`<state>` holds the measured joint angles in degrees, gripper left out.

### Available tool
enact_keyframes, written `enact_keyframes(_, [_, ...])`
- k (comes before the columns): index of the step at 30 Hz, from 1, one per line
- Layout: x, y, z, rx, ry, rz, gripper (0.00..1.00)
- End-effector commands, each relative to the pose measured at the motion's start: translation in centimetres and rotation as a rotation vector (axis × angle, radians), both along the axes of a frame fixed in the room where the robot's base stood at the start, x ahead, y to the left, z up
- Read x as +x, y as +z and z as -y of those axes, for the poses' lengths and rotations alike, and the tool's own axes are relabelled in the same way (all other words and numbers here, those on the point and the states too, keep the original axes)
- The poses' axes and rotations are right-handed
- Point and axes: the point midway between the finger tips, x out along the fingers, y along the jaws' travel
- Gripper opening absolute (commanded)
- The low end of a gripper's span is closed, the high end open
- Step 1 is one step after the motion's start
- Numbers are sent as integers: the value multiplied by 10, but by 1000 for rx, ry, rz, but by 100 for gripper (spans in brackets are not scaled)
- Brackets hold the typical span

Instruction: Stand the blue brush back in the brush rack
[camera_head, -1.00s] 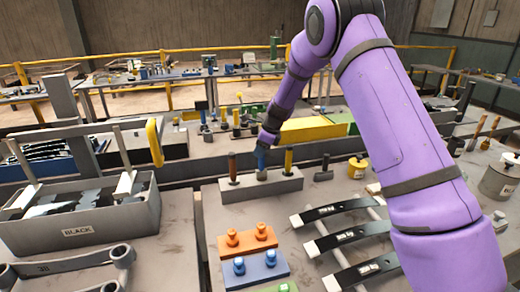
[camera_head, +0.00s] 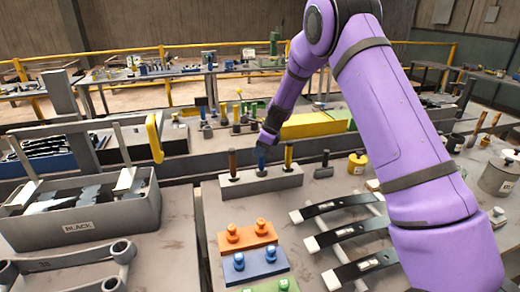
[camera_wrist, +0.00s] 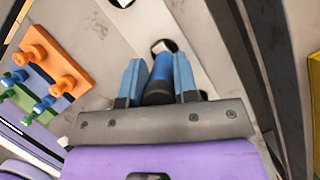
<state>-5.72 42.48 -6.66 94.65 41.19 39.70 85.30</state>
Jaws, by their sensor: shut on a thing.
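The brush rack (camera_head: 262,187) is a pale grey block in the middle of the head view. A brown-handled brush (camera_head: 233,164) stands at its left end and a yellow-handled one (camera_head: 288,156) at its right end. The blue brush (camera_head: 262,160) is upright between them, over the rack's middle place. My gripper (camera_head: 265,145) is shut on its upper part. In the wrist view the blue brush (camera_wrist: 160,82) lies between my gripper's two blue fingers (camera_wrist: 157,82), and a dark hole shows just past it. Whether its lower end is inside the rack is hidden.
Orange (camera_head: 247,236) and blue (camera_head: 255,264) peg blocks lie in front of the rack. Dark curved strips (camera_head: 345,235) lie to the right. A grey bin (camera_head: 85,222) labelled BLACK stands left. A small dark hammer-like tool (camera_head: 323,168) stands right of the rack.

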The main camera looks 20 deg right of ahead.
Motion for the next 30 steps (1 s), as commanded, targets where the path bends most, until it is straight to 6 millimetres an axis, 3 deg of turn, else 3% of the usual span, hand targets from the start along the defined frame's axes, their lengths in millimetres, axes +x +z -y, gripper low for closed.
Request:
enact_keyframes(18, [0, -11, 0, 0, 0, -1, 4])
enact_keyframes(19, [0, -11, 0, 1, 0, 0, 30])
enact_keyframes(22, [0, -11, 0, 0, 0, -1, 53])
enact_keyframes(23, [0, -11, 0, 0, 0, -1, 57])
enact_keyframes(28, [0, -11, 0, 0, 0, 0, 57])
enact_keyframes(29, [0, -11, 0, 0, 0, -1, 60])
enact_keyframes(30, [0, -11, 0, 0, 0, -1, 69])
